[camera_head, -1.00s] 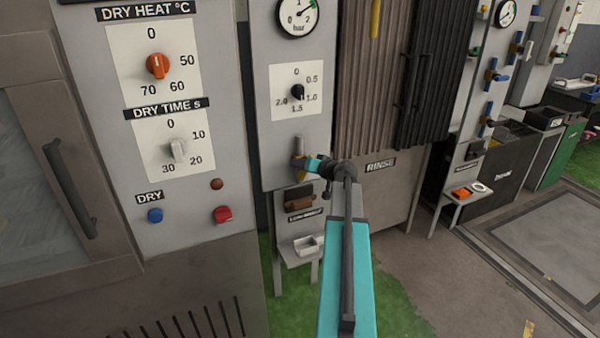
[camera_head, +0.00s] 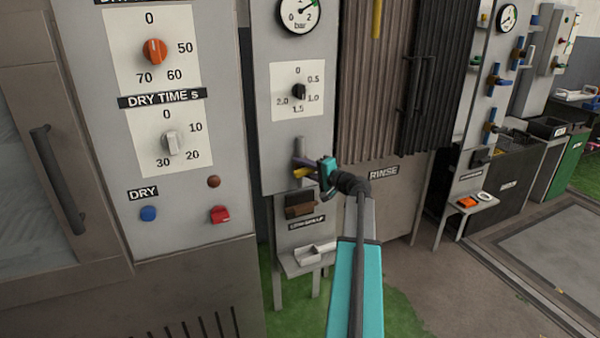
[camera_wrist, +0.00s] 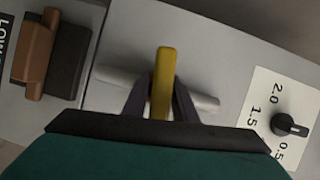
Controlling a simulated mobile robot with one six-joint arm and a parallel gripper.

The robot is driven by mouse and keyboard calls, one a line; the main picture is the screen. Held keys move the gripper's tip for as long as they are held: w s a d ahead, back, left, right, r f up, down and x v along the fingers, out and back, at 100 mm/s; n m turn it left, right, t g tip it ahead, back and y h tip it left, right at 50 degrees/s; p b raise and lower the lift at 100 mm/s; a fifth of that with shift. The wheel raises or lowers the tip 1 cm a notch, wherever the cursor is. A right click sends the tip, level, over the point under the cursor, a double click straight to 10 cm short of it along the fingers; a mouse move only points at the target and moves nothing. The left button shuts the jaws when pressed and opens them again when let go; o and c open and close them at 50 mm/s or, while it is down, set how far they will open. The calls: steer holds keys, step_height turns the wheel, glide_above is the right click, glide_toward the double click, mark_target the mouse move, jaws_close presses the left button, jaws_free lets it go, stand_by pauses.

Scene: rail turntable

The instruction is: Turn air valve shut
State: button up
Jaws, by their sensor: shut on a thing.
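The air valve has a yellow lever (camera_head: 302,173) on a short grey pipe (camera_head: 300,147), low on the grey panel under the round knob. In the wrist view the yellow lever (camera_wrist: 162,75) lies across the grey pipe (camera_wrist: 205,102), roughly at a right angle to it. My gripper (camera_head: 312,171) is at the lever from the right. In the wrist view my gripper's dark fingers (camera_wrist: 160,98) are on both sides of the lever, shut on it. The lever's near end is partly hidden between the fingers.
Above the valve are the regulator knob (camera_head: 299,91) and a gauge (camera_head: 300,14). The dryer panel (camera_head: 210,240) stands close on the left. The rinse cabinet (camera_head: 400,215) is on the right.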

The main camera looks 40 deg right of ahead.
steer(key=shift+w+a+r+m+t+b, duration=0.2)
steer(key=shift+m+t+b, duration=0.1)
steer(key=shift+m, duration=0.5)
steer(key=o, duration=0.8)
steer(key=shift+o, duration=0.2)
steer(key=shift+d+f, duration=0.1)
steer(key=shift+s, duration=0.1)
steer(key=shift+s, duration=0.1)
steer(key=shift+s, duration=0.2)
steer(key=s, duration=1.3)
